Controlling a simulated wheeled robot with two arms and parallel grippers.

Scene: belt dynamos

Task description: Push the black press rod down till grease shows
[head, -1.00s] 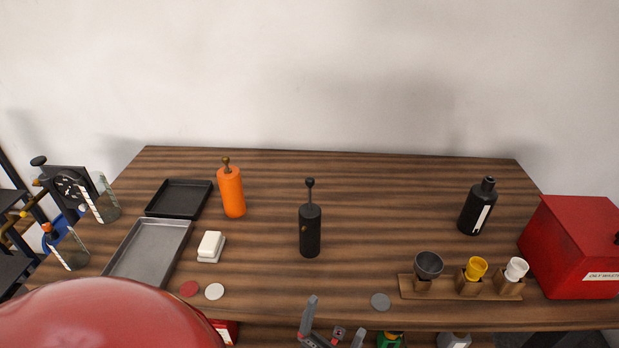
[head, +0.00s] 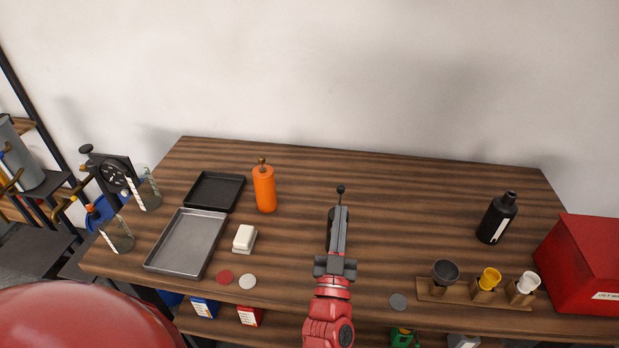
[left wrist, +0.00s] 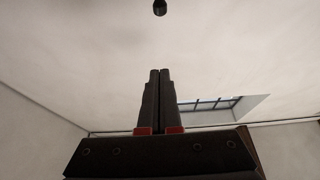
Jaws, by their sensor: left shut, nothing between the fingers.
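The black press (head: 328,236) stands on the wooden table, mostly hidden behind my left gripper in the head view. Its press rod, tipped with a round black knob (head: 340,189), sticks up just beyond the fingertips. My left gripper (head: 339,209) is shut and empty, with its fingers together in front of the press. In the left wrist view the shut fingers (left wrist: 160,72) point up the picture, and a dark knob (left wrist: 159,8) shows at the top edge, apart from them. I cannot tell whether the gripper touches the press. No grease is visible. My right gripper is out of view.
An orange press (head: 265,188) stands to the left, near a black tray (head: 214,207), a metal tray (head: 149,265) and a white block (head: 244,236). At right are a black bottle (head: 496,218), a wooden cup rack (head: 431,292) and a red box (head: 580,266). The table's back middle is clear.

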